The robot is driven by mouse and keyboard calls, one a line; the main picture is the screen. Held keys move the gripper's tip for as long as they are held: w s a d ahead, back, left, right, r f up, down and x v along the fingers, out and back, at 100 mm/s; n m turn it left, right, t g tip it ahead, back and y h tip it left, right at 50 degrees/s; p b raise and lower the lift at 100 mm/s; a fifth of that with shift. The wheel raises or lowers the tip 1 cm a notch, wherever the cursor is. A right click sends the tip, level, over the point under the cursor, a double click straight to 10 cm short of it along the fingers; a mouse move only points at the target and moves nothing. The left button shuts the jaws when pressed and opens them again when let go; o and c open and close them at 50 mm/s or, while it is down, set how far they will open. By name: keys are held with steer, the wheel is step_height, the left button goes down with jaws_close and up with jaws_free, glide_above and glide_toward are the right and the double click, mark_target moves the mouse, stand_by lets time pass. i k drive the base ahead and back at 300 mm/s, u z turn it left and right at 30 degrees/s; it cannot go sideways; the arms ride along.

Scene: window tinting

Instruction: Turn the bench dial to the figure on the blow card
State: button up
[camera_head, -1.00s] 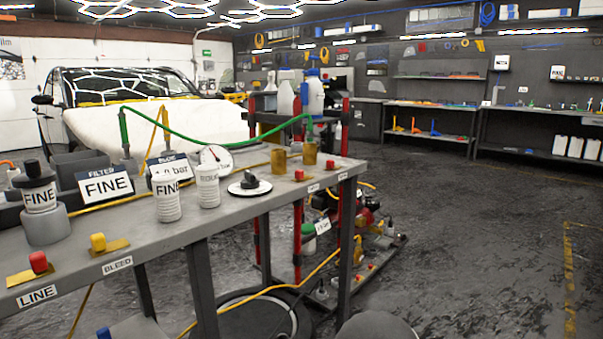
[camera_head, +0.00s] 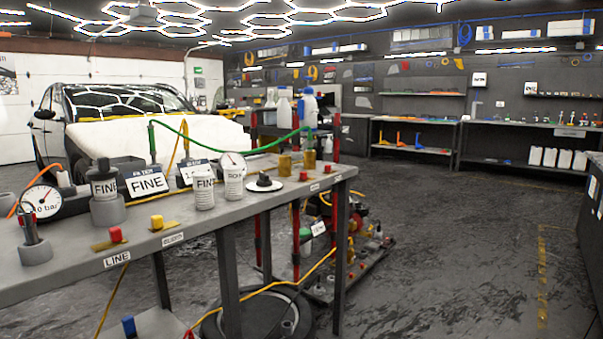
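The bench dial (camera_head: 264,183) is a black knob on a round white plate, on the right half of the grey bench (camera_head: 140,232). The knob's pointing direction is too small to read. The blow card (camera_head: 193,173) stands behind the white canisters. It is partly covered by a canister, and its figure cannot be read now; in the earlier view only "bar" and part of a figure show. My gripper is not in view.
White canisters (camera_head: 203,191) and a FINE filter card (camera_head: 147,182) stand left of the dial. Red (camera_head: 115,234) and yellow (camera_head: 157,222) knobs line the front edge. A red-posted cart with a compressor stands beyond the bench. Open floor (camera_head: 430,230) lies to the right.

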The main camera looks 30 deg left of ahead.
mark_target(265, 181)
steer(key=u, duration=0.25)
steer(key=i, duration=1)
steer(key=u, duration=0.45)
